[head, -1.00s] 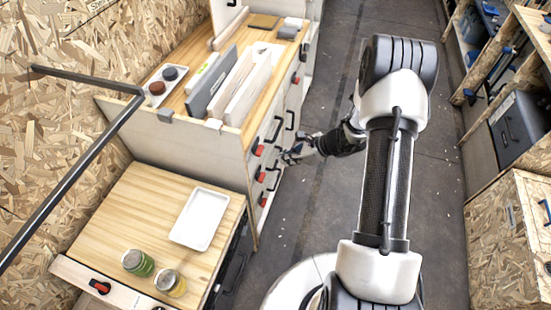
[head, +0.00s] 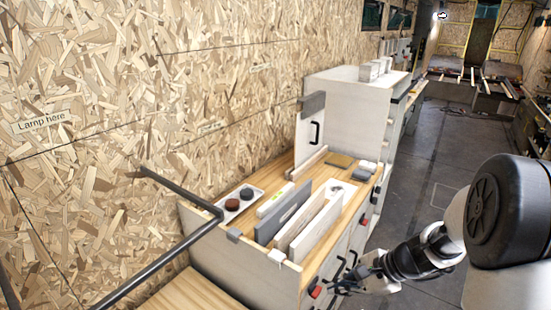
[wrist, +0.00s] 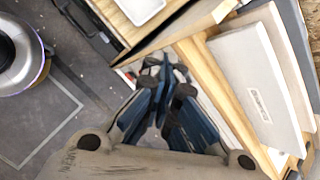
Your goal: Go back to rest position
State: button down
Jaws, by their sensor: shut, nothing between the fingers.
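My gripper (head: 350,284) is at the lower middle right of the head view, close to the front of the wooden cabinet (head: 235,268) with its black handles and red knobs. In the wrist view my gripper (wrist: 166,72) shows dark blue fingers with their tips together and nothing held. The tips appear over the edge of the cabinet in that view; whether they touch it I cannot tell. My arm reaches in from the right of the head view.
Upright boards (head: 310,225), a small tray (head: 240,205) with two round pieces and a black bar (head: 165,265) are on the left. A taller white cabinet (head: 345,105) stands behind. Grey floor (head: 425,170) is open along the aisle.

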jog(key=s+a+r+n+h, duration=0.3)
jog(key=s+a+r+n, duration=0.2)
jog(key=s+r+n, duration=0.65)
jog(key=s+d+r+n+h, duration=0.1)
jog(key=s+r+n+h, duration=0.1)
jog(key=s, duration=0.4)
jog(key=s+d+r+n+t+h, duration=0.1)
jog(key=s+r+n, duration=0.2)
jog(key=s, duration=0.2)
jog(key=shift+s+d+r+h, duration=0.3)
jog(key=shift+s+h, duration=0.05)
jog(key=shift+h, duration=0.05)
jog(key=shift+n, duration=0.25)
